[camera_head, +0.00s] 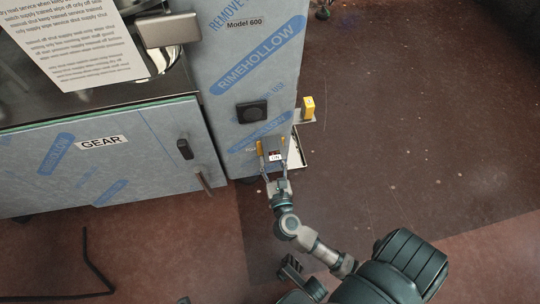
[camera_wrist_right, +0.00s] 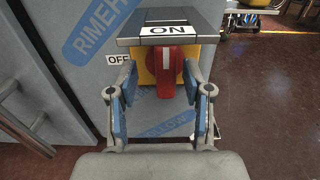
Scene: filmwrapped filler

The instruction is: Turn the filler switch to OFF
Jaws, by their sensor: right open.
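The filler switch is a red rotary handle (camera_wrist_right: 170,72) on a yellow plate (camera_wrist_right: 149,68), best seen in the right wrist view. The red handle hangs vertically under a dark ledge (camera_wrist_right: 135,41) with the ON label (camera_wrist_right: 168,30). The OFF label (camera_wrist_right: 118,59) is to the left of the switch. My right gripper (camera_wrist_right: 162,95) is open, with one finger on each side of the red handle; I cannot tell whether either touches it. In the head view my right gripper (camera_head: 272,165) is at the lower front of the filler. My left gripper is not clearly identifiable.
The filler cabinet (camera_head: 225,75) is wrapped in film marked RIMEHOLLOW. A GEAR door (camera_head: 100,150) with a dark handle (camera_head: 185,149) is to its left. A small yellow box (camera_head: 308,107) is on the filler's right side. The brown floor (camera_head: 420,120) to the right is mostly clear.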

